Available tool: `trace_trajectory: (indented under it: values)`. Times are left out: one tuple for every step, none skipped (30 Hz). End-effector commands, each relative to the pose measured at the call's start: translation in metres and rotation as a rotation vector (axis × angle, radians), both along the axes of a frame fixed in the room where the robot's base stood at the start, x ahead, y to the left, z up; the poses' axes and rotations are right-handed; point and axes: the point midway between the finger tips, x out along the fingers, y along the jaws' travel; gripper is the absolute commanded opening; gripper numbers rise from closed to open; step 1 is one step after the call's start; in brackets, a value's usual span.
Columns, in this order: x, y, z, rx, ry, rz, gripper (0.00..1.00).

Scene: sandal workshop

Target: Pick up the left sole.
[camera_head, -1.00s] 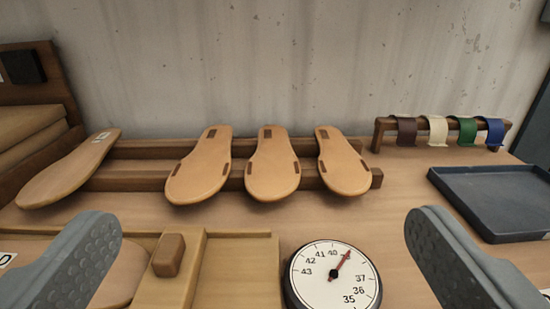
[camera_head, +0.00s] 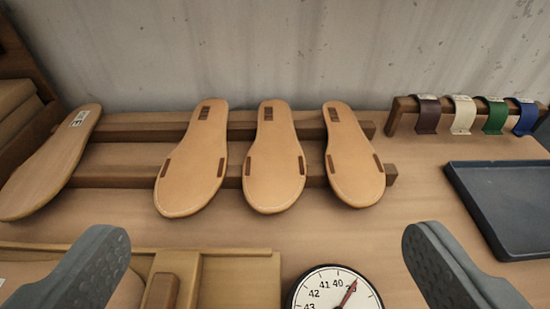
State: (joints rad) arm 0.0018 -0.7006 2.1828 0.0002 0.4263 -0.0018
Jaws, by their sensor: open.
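Three tan soles with dark slots lie on a wooden two-rail rack (camera_head: 120,176): a left one (camera_head: 196,165), a middle one (camera_head: 273,165) and a right one (camera_head: 351,160). A plain sole (camera_head: 50,165) with a small white label lies at the rack's far left end, without visible side slots. Which sole the task calls left is not marked legibly. My gripper (camera_head: 265,245) is open and empty. Its grey fingers are wide apart, in front of the rack, and touch no sole.
A round dial (camera_head: 330,293) and a wooden fixture (camera_head: 235,280) are at the bottom. A dark tray (camera_head: 515,195) is at the right, below a small rack (camera_head: 400,112) with coloured straps. A concrete wall (camera_head: 280,45) stands behind. Table between rack and fixture is clear.

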Motion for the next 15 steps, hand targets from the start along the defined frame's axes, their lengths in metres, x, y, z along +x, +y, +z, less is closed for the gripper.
trace_trajectory:
  values:
    - [0.011,0.000,0.003,0.000,0.034,0.000,0.96]
    - [0.017,0.000,0.005,0.000,0.055,0.000,0.96]
    - [0.024,0.000,0.006,0.000,0.083,0.000,0.96]
    - [0.029,0.000,0.008,0.000,0.104,0.000,0.96]
    - [0.035,0.000,0.009,0.000,0.126,0.000,0.96]
    - [0.042,-0.001,0.011,0.000,0.154,-0.001,0.96]
    - [0.047,-0.001,0.012,0.000,0.175,-0.001,0.96]
    - [0.053,-0.001,0.013,-0.001,0.195,-0.001,0.96]
    - [0.060,-0.001,0.014,-0.001,0.224,-0.001,0.96]
    - [0.065,-0.001,0.015,-0.001,0.246,-0.001,0.96]
    - [0.070,-0.001,0.016,-0.001,0.266,-0.001,0.96]
    - [0.077,-0.001,0.017,-0.001,0.294,-0.001,0.96]
    - [0.083,-0.001,0.018,-0.001,0.315,-0.001,0.96]
    - [0.088,-0.001,0.018,-0.001,0.337,-0.001,0.96]
    - [0.094,-0.001,0.019,-0.001,0.364,-0.001,0.96]
